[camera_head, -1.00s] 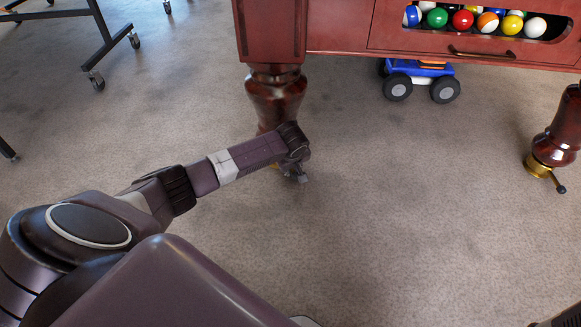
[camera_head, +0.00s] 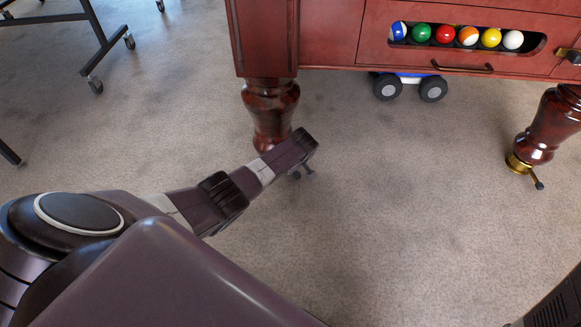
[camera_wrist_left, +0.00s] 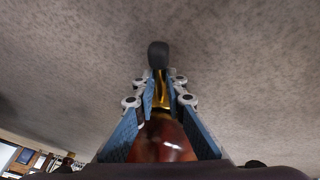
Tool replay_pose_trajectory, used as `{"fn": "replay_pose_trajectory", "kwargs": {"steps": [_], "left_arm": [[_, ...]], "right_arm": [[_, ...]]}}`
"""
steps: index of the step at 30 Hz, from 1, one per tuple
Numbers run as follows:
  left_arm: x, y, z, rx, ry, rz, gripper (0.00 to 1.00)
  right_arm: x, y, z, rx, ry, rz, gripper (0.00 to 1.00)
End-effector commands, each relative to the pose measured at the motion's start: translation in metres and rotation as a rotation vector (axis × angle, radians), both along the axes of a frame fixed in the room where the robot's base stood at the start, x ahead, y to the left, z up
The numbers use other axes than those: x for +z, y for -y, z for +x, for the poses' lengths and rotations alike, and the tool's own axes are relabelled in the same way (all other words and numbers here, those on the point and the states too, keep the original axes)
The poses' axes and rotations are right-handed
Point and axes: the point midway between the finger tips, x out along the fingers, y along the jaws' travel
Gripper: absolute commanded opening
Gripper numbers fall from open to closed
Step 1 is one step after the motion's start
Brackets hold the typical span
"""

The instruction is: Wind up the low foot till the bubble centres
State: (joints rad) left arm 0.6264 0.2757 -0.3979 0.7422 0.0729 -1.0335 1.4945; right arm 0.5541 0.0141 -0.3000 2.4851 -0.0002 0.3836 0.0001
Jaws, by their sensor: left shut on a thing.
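The near left leg (camera_head: 271,112) of the red-brown table (camera_head: 330,30) stands behind my left gripper (camera_head: 304,172). That leg's foot is hidden by my wrist in the head view. In the left wrist view my left gripper (camera_wrist_left: 160,96) has its blue-padded fingers on either side of a brass lever (camera_wrist_left: 161,90) with a black knob (camera_wrist_left: 158,54), and is shut on it. The glossy leg (camera_wrist_left: 163,140) shows behind. The right leg (camera_head: 540,130) has a brass foot (camera_head: 519,164) with a lever and black knob (camera_head: 539,185). No bubble can be made out.
Several coloured balls (camera_head: 445,34) lie in a slot above a drawer handle (camera_head: 462,67). A toy truck (camera_head: 408,84) is under the table. A brass fitting (camera_head: 570,55) shows at the right edge. A wheeled frame (camera_head: 108,45) stands upper left. The carpet between the legs is clear.

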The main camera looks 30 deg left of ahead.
Motion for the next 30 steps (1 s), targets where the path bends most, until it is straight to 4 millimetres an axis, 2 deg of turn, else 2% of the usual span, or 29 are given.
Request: {"fn": "replay_pose_trajectory", "kwargs": {"steps": [2,3,8,20,23,30], "left_arm": [[-0.004,0.007,-0.003,-0.003,-0.007,-0.011,0.00],[-0.004,0.008,-0.003,-0.003,-0.008,-0.012,0.12],[-0.006,0.010,-0.004,-0.003,-0.011,-0.015,0.30],[-0.006,0.011,-0.008,-0.003,-0.017,-0.015,0.30],[0.001,0.014,-0.009,-0.005,-0.014,-0.017,0.30],[0.032,0.018,-0.014,-0.004,-0.005,-0.008,0.30]], "right_arm": [[0.000,0.000,0.000,0.000,0.000,0.000,0.50],[0.000,0.000,0.000,0.000,0.000,0.000,0.50],[0.000,0.000,0.000,0.001,0.000,0.000,0.50],[0.001,0.000,-0.002,0.001,0.004,0.001,0.50],[0.000,0.000,-0.002,0.001,0.003,0.001,0.50],[0.000,0.000,-0.001,0.000,0.002,0.000,0.50]]}}
